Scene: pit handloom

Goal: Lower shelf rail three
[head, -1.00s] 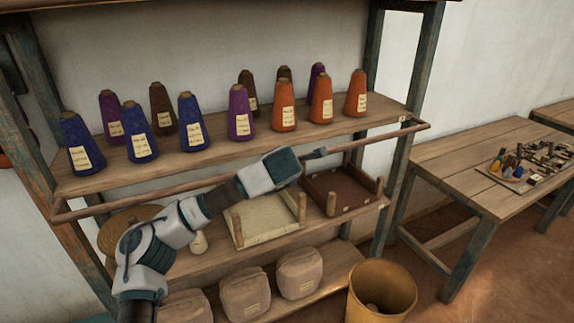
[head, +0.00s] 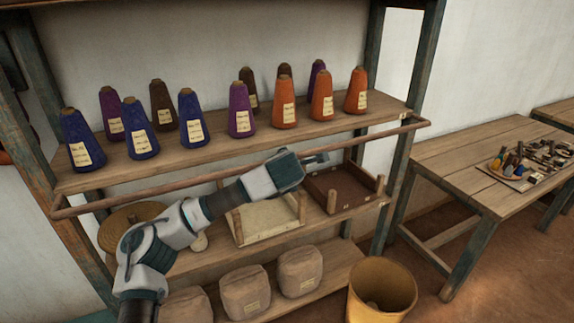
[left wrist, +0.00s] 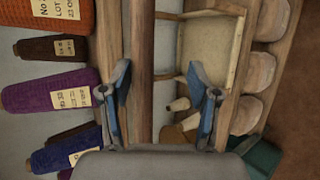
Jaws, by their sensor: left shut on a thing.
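A long brown wooden rail (head: 130,193) runs across the front of the upper shelf, just below its edge, and slopes up to the right in the head view. It also shows in the left wrist view (left wrist: 140,40), running up and down between the fingers. My left gripper (head: 318,158) is at the rail, right of its middle, and is shut on it. In the left wrist view my left gripper (left wrist: 163,100) has its two blue fingers apart, with the rail nearer the left finger. The exact contact is hard to see. My right gripper is not in view.
Several labelled yarn cones (head: 240,112) stand on the upper shelf (head: 340,126) above the rail. Trays (head: 345,190) stand on the shelf below, and sacks (head: 300,272) lie lower. A yellow bin (head: 382,300) is at the front right, and a table (head: 450,160) stands at the right.

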